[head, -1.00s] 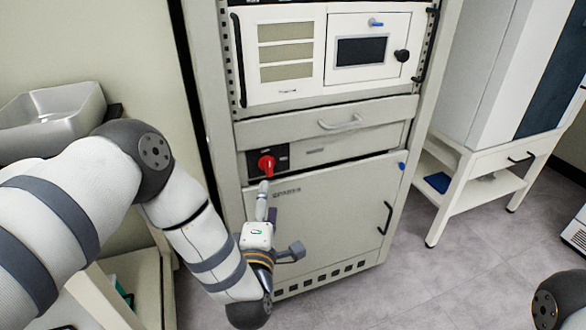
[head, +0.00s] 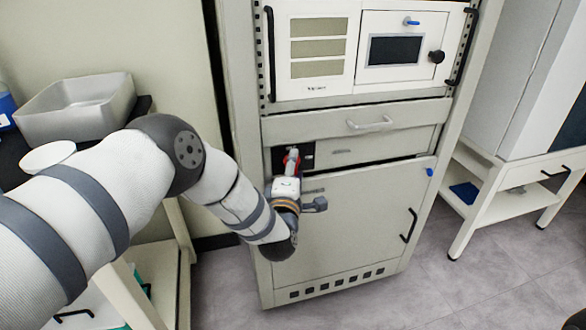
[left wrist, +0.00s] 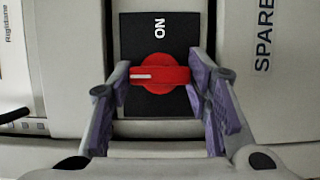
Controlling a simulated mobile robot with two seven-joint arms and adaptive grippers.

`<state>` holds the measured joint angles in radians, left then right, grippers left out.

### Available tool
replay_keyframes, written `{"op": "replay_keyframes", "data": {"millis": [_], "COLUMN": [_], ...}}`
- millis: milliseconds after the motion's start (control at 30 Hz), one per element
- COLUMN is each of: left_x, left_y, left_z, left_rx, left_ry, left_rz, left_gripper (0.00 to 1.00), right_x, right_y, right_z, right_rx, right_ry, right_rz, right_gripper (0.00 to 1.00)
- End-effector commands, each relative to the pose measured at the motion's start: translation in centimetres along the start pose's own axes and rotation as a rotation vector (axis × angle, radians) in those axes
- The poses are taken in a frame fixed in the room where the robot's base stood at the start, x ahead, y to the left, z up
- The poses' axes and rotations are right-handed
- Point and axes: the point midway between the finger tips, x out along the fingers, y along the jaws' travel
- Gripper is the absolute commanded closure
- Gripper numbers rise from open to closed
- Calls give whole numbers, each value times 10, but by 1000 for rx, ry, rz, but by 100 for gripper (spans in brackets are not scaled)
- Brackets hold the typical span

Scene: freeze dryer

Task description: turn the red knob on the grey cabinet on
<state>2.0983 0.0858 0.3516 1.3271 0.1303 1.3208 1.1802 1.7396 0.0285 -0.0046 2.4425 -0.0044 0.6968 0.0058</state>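The red knob (head: 297,160) sits on a black plate on the front of the grey cabinet (head: 350,220); my left gripper partly hides it in the head view. In the left wrist view the knob (left wrist: 158,73) is clear: a round base with a bar lying across the picture, a white mark at its left end. Sideways "ON" lettering is above it on the black plate (left wrist: 135,35). My left gripper (left wrist: 160,85) is open, one finger near each end of the bar. I cannot tell whether the fingers touch it. My right gripper is not in view.
A drawer with a handle (head: 370,124) is above the knob, and a cabinet door with a black handle (head: 409,225) is below. A grey basin (head: 80,112) stands at the left. A white table (head: 510,190) stands at the right, with open floor before it.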

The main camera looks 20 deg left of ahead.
Motion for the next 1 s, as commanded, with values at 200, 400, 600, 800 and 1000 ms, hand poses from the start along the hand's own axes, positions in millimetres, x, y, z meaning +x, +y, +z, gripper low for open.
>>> {"op": "replay_keyframes", "data": {"millis": [200,400,600,800,1000], "left_x": [0,0,0,0,0], "left_y": [0,2,5,7,7], "left_z": [0,0,0,0,1], "left_rx": [2,42,157,326,501], "left_ry": [0,1,1,1,1], "left_rz": [0,-15,-62,-131,-204], "left_gripper": [83,83,83,83,83], "right_x": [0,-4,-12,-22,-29], "right_y": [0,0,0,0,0], "right_z": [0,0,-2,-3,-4], "right_rx": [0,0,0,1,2], "right_ry": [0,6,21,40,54], "right_rz": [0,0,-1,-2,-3], "right_gripper": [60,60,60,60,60]}}
